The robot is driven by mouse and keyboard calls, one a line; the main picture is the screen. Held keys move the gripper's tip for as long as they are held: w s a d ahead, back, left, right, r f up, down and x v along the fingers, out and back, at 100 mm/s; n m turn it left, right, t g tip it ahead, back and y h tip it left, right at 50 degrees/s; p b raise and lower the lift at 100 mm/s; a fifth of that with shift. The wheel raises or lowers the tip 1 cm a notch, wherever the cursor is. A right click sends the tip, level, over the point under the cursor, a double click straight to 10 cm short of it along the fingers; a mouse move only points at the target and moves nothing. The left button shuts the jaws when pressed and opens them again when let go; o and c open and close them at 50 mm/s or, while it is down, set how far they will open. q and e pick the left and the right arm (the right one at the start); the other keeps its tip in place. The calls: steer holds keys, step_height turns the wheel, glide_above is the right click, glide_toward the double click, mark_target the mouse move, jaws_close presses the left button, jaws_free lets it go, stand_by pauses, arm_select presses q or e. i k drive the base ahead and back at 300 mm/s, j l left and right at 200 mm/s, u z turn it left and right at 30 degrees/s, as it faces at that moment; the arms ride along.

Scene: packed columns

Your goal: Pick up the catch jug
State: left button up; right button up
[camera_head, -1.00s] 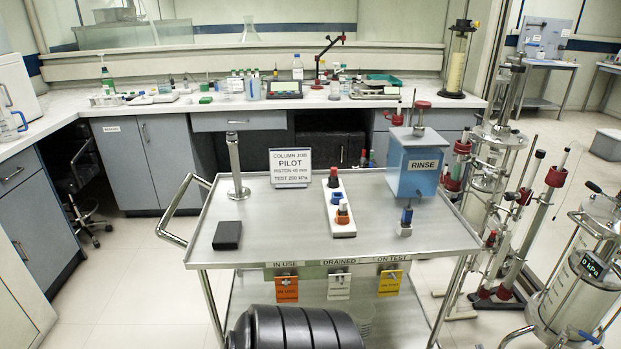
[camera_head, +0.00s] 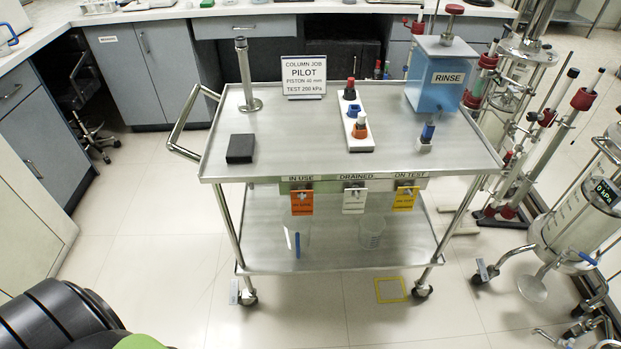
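A clear jug with a blue handle (camera_head: 297,243) stands on the lower shelf of the steel cart, left of the middle; its clear walls are hard to make out. It could be the catch jug, but I see no label on it. A clear beaker-like vessel (camera_head: 371,234) stands to its right on the same shelf. Part of another blue-handled vessel (camera_head: 7,38) shows on the counter at the left edge. A black ribbed part of my arm shows at the lower left, apart from the cart. Neither gripper is in view.
The cart's top (camera_head: 310,150) carries a steel post, a black block, a sign, a white strip with fittings and the blue RINSE tank (camera_head: 440,75). Tags hang above the lower shelf (camera_head: 340,262). Glass columns crowd the right. Floor in front is clear, with a yellow square (camera_head: 391,290).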

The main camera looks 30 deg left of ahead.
mark_target(297, 229)
steer(key=u, duration=0.95)
steer(key=i+l, duration=0.25)
steer(key=l+u, duration=0.05)
